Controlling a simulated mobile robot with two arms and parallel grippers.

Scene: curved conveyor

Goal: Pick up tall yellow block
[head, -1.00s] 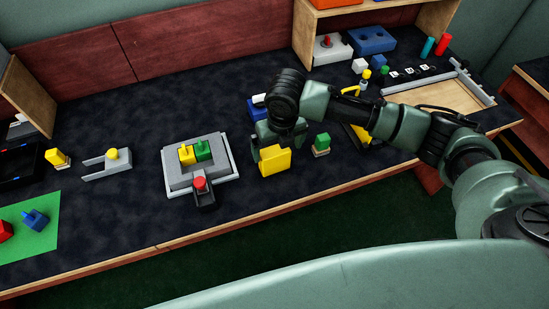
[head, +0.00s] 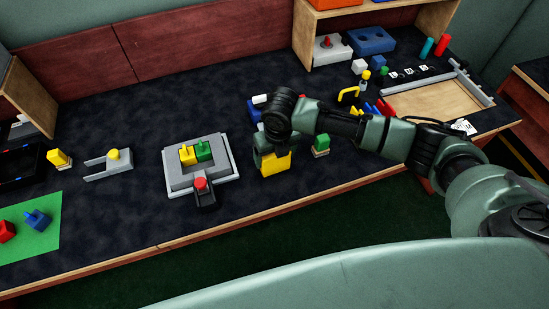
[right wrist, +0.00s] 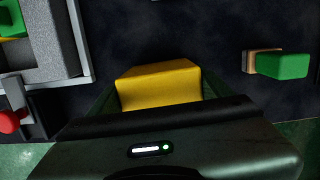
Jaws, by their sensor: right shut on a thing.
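The tall yellow block (head: 275,164) stands on the dark table near its front edge, partly covered by my right gripper. My right gripper (head: 273,150) has come down over its top and is shut on it. In the right wrist view the yellow block (right wrist: 158,86) sits between the fingers (right wrist: 158,95), which show as dark green edges on both sides. I cannot tell whether the block is clear of the table. My left gripper is not in view.
A green block (head: 321,143) stands close to the right of the yellow block. A grey fixture (head: 228,172) with small yellow and green blocks and a red knob is to the left. A blue block (head: 254,112) lies behind the gripper. Open table lies at the back left.

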